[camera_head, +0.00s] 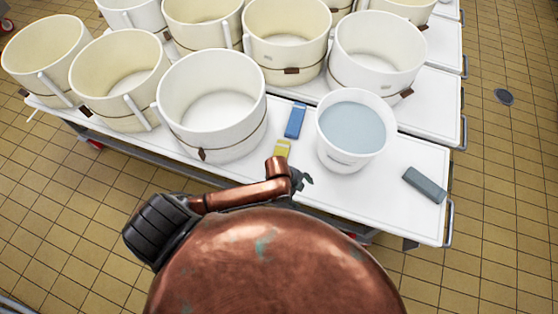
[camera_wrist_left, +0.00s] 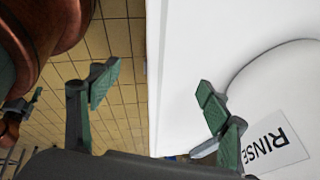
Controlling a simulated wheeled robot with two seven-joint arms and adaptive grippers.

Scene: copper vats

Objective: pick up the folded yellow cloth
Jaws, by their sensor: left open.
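The folded yellow cloth (camera_head: 282,148) lies on the white cart top, just in front of a blue cloth (camera_head: 295,120). Its near part is hidden behind my left wrist. My left gripper (camera_head: 301,180) is at the cart's front edge, close in front of the yellow cloth. In the left wrist view my left gripper (camera_wrist_left: 155,100) is open and empty, with its fingers spread on either side of the cart edge. The yellow cloth is not clearly visible there. A small, dark part at the far left of that view looks like my right gripper (camera_wrist_left: 22,105); its jaws are unclear.
A white bucket of water (camera_head: 352,130) stands right of the cloths; its RINSE label (camera_wrist_left: 275,146) shows in the wrist view. A large white tub (camera_head: 212,105) stands left of them. A grey block (camera_head: 425,184) lies at the right. The cart top (camera_head: 385,205) is bare before it.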

